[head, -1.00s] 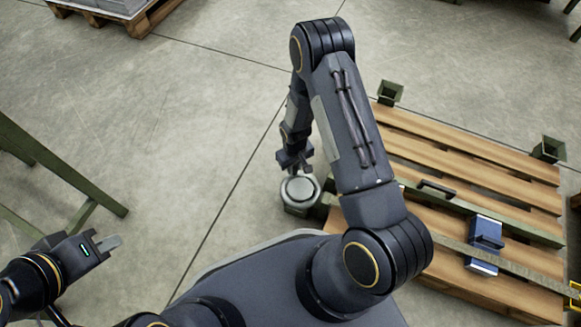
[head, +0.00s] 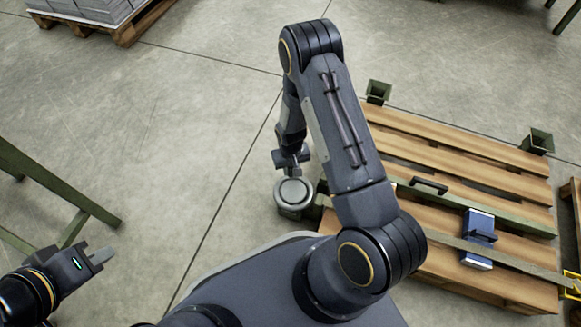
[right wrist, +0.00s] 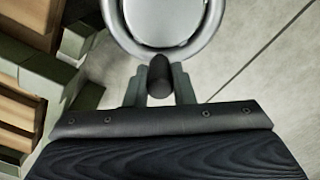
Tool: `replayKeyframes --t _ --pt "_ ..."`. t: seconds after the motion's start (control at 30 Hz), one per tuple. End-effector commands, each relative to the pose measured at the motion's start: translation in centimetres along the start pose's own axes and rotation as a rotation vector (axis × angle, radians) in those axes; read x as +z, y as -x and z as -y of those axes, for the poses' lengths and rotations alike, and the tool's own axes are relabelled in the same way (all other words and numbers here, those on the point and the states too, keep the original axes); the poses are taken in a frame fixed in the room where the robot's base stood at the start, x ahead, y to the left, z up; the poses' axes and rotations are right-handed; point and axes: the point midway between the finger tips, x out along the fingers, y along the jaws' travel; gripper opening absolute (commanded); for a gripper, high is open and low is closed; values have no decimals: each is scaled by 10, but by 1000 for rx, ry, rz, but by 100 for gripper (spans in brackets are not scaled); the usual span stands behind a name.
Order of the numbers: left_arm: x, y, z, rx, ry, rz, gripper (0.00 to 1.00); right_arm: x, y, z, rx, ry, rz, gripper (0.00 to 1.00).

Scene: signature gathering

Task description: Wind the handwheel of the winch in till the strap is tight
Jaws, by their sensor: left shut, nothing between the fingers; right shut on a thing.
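The winch's handwheel (head: 294,191) is a round grey wheel at the left end of the pallet's green beam. It fills the top of the right wrist view (right wrist: 170,22), partly cut off. My right gripper (head: 290,163) is at the wheel's far rim in the head view. In the right wrist view its fingers (right wrist: 160,88) are shut on the dark handle knob (right wrist: 160,72) at the rim. The strap (head: 522,264) runs over the pallet at the right; my arm hides its winch end, so its tension is unclear. My left gripper (head: 102,258) is shut and empty at lower left.
The wooden pallet (head: 435,156) has green corner sockets (head: 378,92) and a green beam with a black handle (head: 429,185). A blue block (head: 478,238) sits at the strap. A green frame (head: 60,195) stands at the left. The floor between is clear.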

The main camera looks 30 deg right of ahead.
Motion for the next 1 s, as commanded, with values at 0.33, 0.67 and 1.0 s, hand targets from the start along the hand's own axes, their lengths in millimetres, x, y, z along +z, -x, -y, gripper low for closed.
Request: replayKeyframes --t 0.33,0.67,1.0 --pt "0 0 0 0 0 0 0 0 0 -1 2 -3 1 44" --pt "-6 13 -6 0 0 0 0 0 28 -1 1 -2 0 44" --pt "-15 29 -13 0 0 0 0 0 75 -2 2 -4 0 44"
